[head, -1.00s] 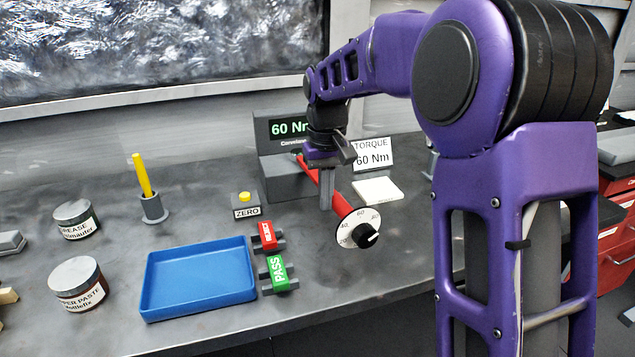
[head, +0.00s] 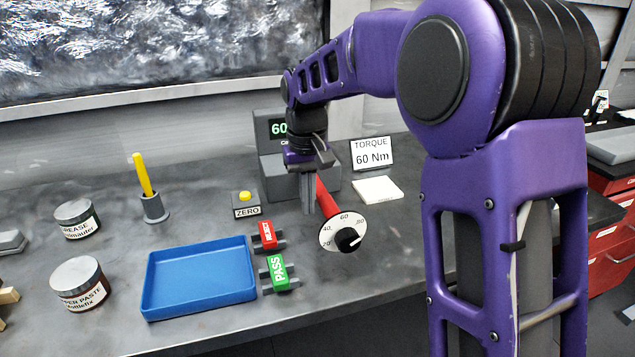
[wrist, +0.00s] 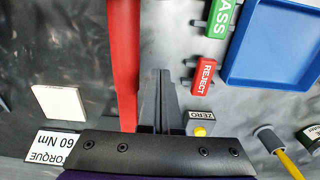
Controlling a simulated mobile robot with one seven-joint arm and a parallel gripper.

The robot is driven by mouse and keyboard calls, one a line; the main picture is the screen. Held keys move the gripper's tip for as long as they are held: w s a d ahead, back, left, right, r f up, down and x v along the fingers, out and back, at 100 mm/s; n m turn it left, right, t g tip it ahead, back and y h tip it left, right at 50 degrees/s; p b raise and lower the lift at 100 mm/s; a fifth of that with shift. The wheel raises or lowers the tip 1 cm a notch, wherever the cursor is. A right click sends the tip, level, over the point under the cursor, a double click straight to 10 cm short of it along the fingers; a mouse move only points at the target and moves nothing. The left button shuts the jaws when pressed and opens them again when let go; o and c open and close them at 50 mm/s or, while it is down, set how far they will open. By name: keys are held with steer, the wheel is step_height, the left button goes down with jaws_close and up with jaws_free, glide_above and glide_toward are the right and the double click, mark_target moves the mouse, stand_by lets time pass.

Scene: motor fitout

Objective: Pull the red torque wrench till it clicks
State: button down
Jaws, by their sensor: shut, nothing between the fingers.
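The red torque wrench (head: 327,202) extends toward the bench front from the grey tester (head: 271,170). My gripper (head: 308,212) points down just left of the red shaft. In the wrist view the two fingers (wrist: 160,72) are together with nothing between them, beside the red shaft (wrist: 124,55), with a narrow gap showing. I cannot tell whether they touch it lower down. The tester display shows a green 60; my arm hides the rest and the wrench's far end.
A TORQUE 60 Nm sign (head: 372,153) and white pad (head: 377,190) are right of the tester. Left are the ZERO button (head: 245,198), red REJECT tag (head: 266,236), green PASS tag (head: 277,270), blue tray (head: 198,308), yellow-handled tool (head: 143,175) and jars (head: 80,285).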

step_height(320, 180, up, 9)
steer(key=p, duration=0.7)
steer(key=shift+p, duration=0.4)
